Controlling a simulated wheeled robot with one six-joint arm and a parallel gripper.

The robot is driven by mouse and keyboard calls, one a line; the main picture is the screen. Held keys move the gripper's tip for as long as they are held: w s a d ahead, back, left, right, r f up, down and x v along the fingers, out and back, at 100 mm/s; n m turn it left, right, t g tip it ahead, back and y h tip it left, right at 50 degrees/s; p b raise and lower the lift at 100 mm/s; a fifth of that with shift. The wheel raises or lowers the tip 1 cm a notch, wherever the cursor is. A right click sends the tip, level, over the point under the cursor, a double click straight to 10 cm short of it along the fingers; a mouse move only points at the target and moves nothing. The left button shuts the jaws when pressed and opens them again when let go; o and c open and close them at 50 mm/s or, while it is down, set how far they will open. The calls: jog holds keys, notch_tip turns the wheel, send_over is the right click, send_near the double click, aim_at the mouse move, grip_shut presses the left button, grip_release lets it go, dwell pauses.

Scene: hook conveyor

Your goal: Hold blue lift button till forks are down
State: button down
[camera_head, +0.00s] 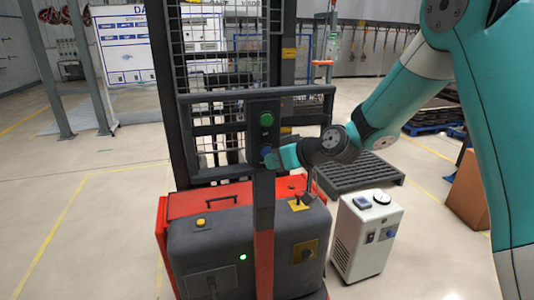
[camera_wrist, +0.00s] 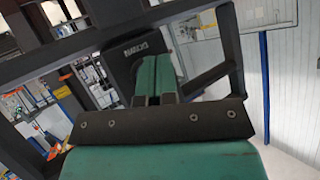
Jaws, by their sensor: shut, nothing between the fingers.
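The blue button (camera_head: 266,150) sits low on a dark post of the red and grey lift truck (camera_head: 215,245), below a green button (camera_head: 266,119). My gripper (camera_head: 272,158) is shut and empty, with its tips at the blue button. They look to be touching it, but the fingers hide part of it and I cannot tell how far it is pressed. In the wrist view, the shut green fingers (camera_wrist: 158,60) meet a dark control box (camera_wrist: 122,62) with an upside-down label that seems to read DOWN. I cannot make out the forks behind the mast.
A white box-shaped unit (camera_head: 362,235) stands right of the truck. A dark slatted pallet (camera_head: 365,172) lies behind it. A brown carton (camera_head: 468,192) is at the right. The floor left of the truck is clear, with yellow lines.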

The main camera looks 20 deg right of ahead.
jog(key=shift+w, duration=0.2)
jog(key=shift+w, duration=0.2)
jog(key=shift+w+b, duration=0.3)
jog(key=shift+w, duration=0.15)
dwell(1.6)
jog(key=shift+s, duration=0.1)
dwell(1.5)
jog(key=shift+s+b, duration=0.5)
jog(key=shift+s, duration=0.25)
jog(key=shift+s+b, duration=1.1)
jog(key=shift+s, duration=1.4)
